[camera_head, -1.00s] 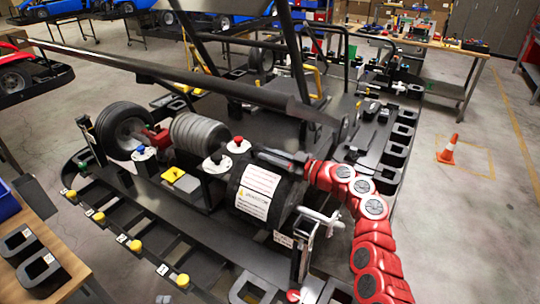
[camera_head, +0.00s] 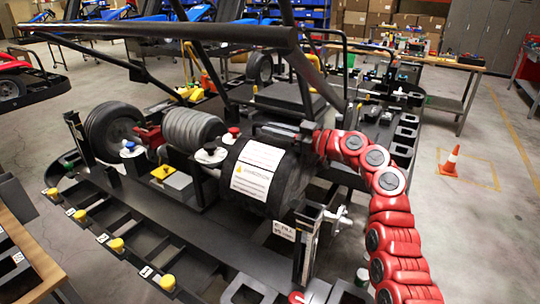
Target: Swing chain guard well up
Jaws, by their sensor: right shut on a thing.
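My right arm comes in from the right in red segments. Its dark right gripper (camera_head: 282,132) is shut at the top of a black rounded body (camera_head: 283,180) with a white warning label (camera_head: 257,168). What lies between the fingers is too small and dark to make out. I cannot tell for certain which black part is the chain guard; it may be at the gripper, partly hidden by it. A black flat-topped block (camera_head: 290,99) shows just behind the gripper. My left gripper is not in view.
A long black bar (camera_head: 150,31) crosses above the stand and bends down behind the gripper. A grey ribbed roller (camera_head: 192,127) and a black wheel (camera_head: 113,131) lie left. Yellow knobs (camera_head: 117,245) line the front. An orange cone (camera_head: 450,162) stands on open floor at right.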

